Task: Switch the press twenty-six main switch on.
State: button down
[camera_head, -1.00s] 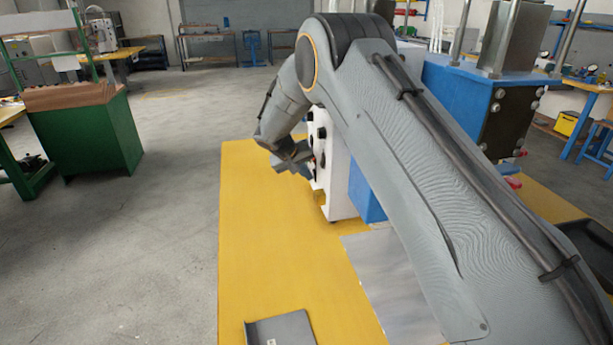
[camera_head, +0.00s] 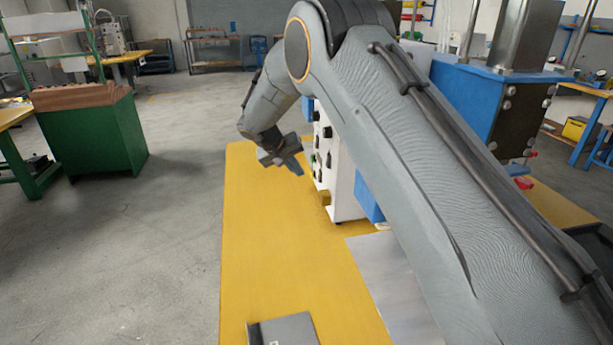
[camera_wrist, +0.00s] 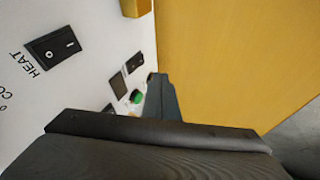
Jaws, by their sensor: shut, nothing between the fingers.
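The white control box (camera_head: 340,175) of the press stands on the yellow table, its dark controls facing left. In the wrist view its white panel (camera_wrist: 85,20) carries a black rocker switch (camera_wrist: 52,46) marked HEAT. Further along are a smaller black switch (camera_wrist: 134,62), a dark square (camera_wrist: 118,86) and a green button (camera_wrist: 136,97). No label on the smaller switch is readable, so I cannot tell which is the main switch. My gripper (camera_head: 295,165) is shut and empty, left of the panel and apparently apart from it. Its dark fingertip (camera_wrist: 165,95) partly hides the panel's far end.
The yellow table (camera_head: 260,260) is clear left of the box. A grey plate (camera_head: 385,275) and a dark flat piece (camera_head: 283,330) lie on it. The blue press body (camera_head: 475,100) stands behind my arm. A yellow block (camera_head: 323,198) is at the panel's lower edge.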

jog(key=b+v, duration=0.1)
jog(key=v, duration=0.7)
jog(key=shift+d+r+b, duration=0.3)
jog(key=shift+r+b, duration=0.05)
jog(key=shift+f, duration=0.1)
jog(key=shift+a+f+p, duration=0.1)
jog(key=shift+f+p, duration=0.5)
jog(key=shift+p, duration=0.35)
jog(key=shift+f, duration=0.1)
